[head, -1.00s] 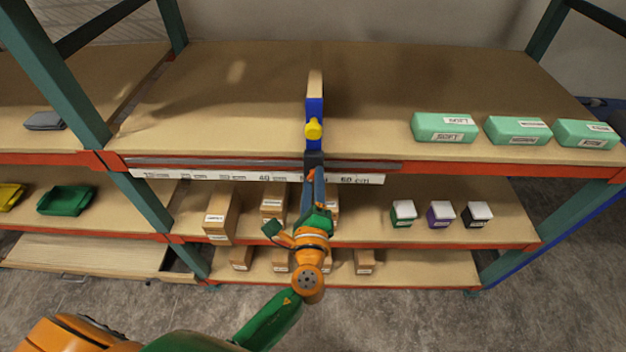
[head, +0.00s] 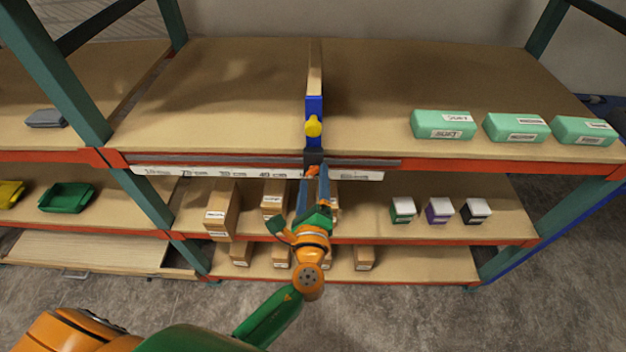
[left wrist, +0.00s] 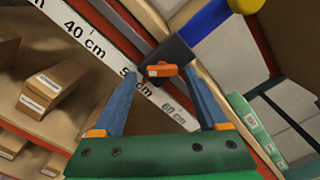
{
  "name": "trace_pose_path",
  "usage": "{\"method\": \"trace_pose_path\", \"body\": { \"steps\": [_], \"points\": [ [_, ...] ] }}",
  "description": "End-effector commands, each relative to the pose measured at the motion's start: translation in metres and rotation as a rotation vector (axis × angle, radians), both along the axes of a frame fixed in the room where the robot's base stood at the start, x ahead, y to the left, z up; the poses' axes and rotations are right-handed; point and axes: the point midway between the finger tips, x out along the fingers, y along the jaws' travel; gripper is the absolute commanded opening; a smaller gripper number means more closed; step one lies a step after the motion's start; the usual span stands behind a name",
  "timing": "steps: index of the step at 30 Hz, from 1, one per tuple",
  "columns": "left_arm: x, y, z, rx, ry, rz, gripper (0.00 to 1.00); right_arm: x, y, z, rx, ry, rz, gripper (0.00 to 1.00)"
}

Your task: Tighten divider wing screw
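The divider (head: 315,70) stands upright on the top shelf, with a blue bracket (head: 314,105) and a yellow knob (head: 313,126) at its front. A dark clamp block (head: 313,156) sits on the front rail below it. The orange wing screw (head: 312,171) is on that block; it also shows in the left wrist view (left wrist: 162,70), lying roughly across between the fingers. My left gripper (head: 313,172) is in front of the block. Its blue fingers (left wrist: 160,85) are apart, one on each side of the wing screw, with visible gaps. My right gripper is not in view.
A white centimetre scale strip (head: 220,173) runs along the shelf front. Green soft packs (head: 443,125) lie at the right on the top shelf. Cardboard boxes (head: 222,205) and small white-topped boxes (head: 438,211) stand on the shelf below. The top shelf left of the divider is clear.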

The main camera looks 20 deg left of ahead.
Motion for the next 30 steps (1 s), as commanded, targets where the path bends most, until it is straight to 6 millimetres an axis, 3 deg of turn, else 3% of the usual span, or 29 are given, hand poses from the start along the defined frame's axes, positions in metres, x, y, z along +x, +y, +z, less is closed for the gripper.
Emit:
{"method": "trace_pose_path", "body": {
  "steps": [9,19,30],
  "points": [
    [-0.002,0.000,0.002,0.000,-0.007,0.000,0.80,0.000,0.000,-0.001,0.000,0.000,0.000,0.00],
    [-0.061,-0.018,-0.001,-0.001,-0.003,-0.001,0.80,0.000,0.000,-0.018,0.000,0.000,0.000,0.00],
    [-0.069,-0.019,0.003,0.001,-0.006,0.001,0.80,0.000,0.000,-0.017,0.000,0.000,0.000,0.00]
  ]
}}
